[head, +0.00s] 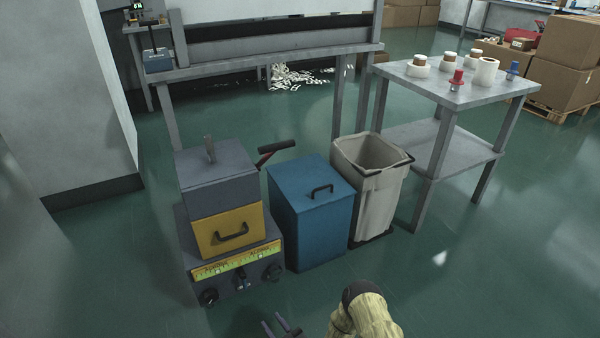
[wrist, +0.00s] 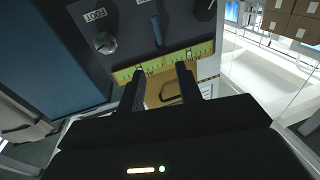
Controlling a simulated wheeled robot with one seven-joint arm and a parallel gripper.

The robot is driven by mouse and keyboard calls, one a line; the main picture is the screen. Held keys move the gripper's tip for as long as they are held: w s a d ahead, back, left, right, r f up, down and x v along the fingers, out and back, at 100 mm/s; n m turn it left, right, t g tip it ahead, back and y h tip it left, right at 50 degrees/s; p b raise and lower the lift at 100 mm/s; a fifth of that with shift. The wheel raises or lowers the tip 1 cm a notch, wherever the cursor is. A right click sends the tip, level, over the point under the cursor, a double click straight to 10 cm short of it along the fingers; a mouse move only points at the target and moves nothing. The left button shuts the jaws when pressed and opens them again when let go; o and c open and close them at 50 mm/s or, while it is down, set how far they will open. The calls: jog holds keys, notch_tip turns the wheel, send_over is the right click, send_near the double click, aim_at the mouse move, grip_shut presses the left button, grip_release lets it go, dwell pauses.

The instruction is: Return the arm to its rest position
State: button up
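My gripper (head: 283,325) shows at the bottom edge of the head view, over open floor in front of the forming machine. Its two fingers are apart with nothing between them. In the wrist view the gripper (wrist: 158,82) points at the machine, fingers spread and empty. My arm, in a tan sleeve, shows at the bottom right of it in the head view. The grey machine (head: 190,268) has a yellow front (head: 205,232) with a dark handle, and a green-yellow label strip (head: 236,263) above several knobs. The strip (wrist: 203,51) also shows beyond the fingers.
A blue lidded bin (head: 315,225) stands right of the machine, then a lined waste bin (head: 370,160). A grey table (head: 430,92) with paper rolls and small red and blue items stands at right. The green floor in front is clear.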

jog(key=w+r+n+g+h+p, duration=0.1)
jog(key=w+r+n+g+p, duration=0.15)
jog(key=w+r, duration=0.5)
jog(key=w+d+r+m+g+h+p, duration=0.2)
jog(key=d+r+h+p, duration=0.15)
jog(key=d+r, duration=0.6)
jog(key=w+d+r+m+g+h+p, duration=0.15)
jog(key=d+r+h, duration=0.35)
jog(key=r, duration=0.8)
jog(key=s+d+r+m+g+h+p, duration=0.2)
jog(key=s+d+r+m+g+p, duration=0.15)
jog(key=s+d+r, duration=0.55)
jog(key=s+d+r+m+g+h+p, duration=0.15)
jog(key=s+d+r+m, duration=0.3)
jog(key=s+r, duration=0.8)
jog(key=w+p+v, duration=0.3)
jog(key=p+v, duration=0.9)
jog(key=w+r+p+v, duration=0.1)
jog(key=w+p+v, duration=0.1)
jog(key=p+v, duration=1)
jog(key=w+r+p+v, duration=0.1)
jog(key=w+p+v, duration=0.2)
jog(key=p+v, duration=0.9)
jog(key=shift+d+n+p, duration=0.3)
jog(key=shift+d+p, duration=0.25)
jog(key=shift+p, duration=0.5)
jog(key=shift+r, duration=0.1)
